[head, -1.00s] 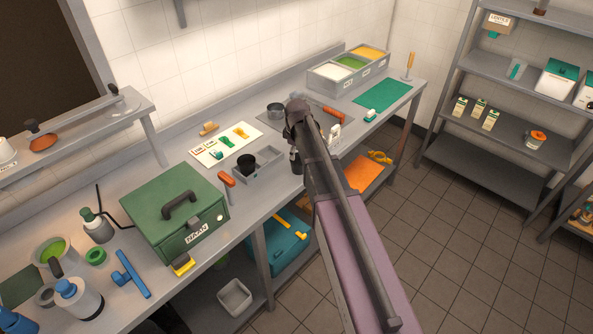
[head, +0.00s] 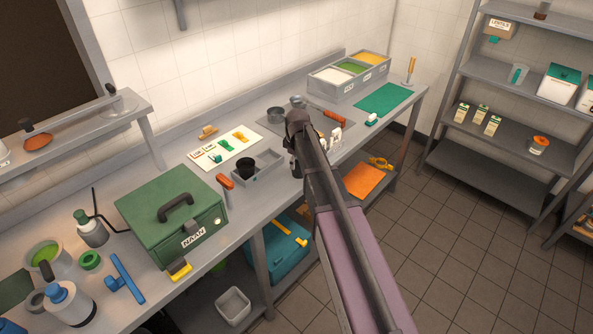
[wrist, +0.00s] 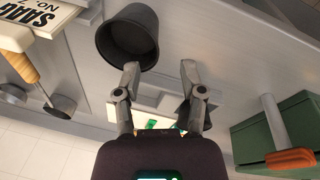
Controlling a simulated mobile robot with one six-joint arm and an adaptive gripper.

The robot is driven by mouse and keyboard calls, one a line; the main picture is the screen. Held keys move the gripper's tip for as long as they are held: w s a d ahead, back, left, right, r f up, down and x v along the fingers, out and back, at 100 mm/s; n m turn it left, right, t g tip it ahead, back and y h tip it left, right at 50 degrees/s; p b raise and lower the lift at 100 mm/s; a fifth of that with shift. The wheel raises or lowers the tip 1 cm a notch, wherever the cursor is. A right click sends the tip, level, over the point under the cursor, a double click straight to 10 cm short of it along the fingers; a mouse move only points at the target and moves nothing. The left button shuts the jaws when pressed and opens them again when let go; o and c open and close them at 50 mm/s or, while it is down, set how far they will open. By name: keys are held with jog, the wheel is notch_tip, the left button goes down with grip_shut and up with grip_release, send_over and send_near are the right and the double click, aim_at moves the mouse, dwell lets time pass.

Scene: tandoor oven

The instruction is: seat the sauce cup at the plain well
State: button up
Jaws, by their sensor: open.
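The sauce cup looks to be the dark round cup (head: 246,165), upright at the left end of the grey open tray (head: 285,160) on the counter. A dark cup (wrist: 127,38), apparently the same one, shows in the wrist view just beyond my left fingertip; I cannot tell whether they touch. My gripper (head: 296,168) is at the tray's right side in the head view, mostly hidden by my arm. In the wrist view my gripper (wrist: 158,72) is open, with nothing held between its fingers. I cannot make out which spot is the plain well.
The green NAAN box (head: 172,212) and an orange-handled tool (head: 225,182) stand left of the tray. A white board with coloured pieces (head: 224,147) lies behind it. A small metal pot (head: 275,115) and a SAAG sign (wrist: 45,15) are also nearby.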

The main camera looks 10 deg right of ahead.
jog(key=shift+f, duration=0.2)
jog(key=f+b, duration=0.4)
jog(key=b, duration=0.1)
jog(key=shift+w+f, duration=0.4)
dwell(0.4)
grip_shut()
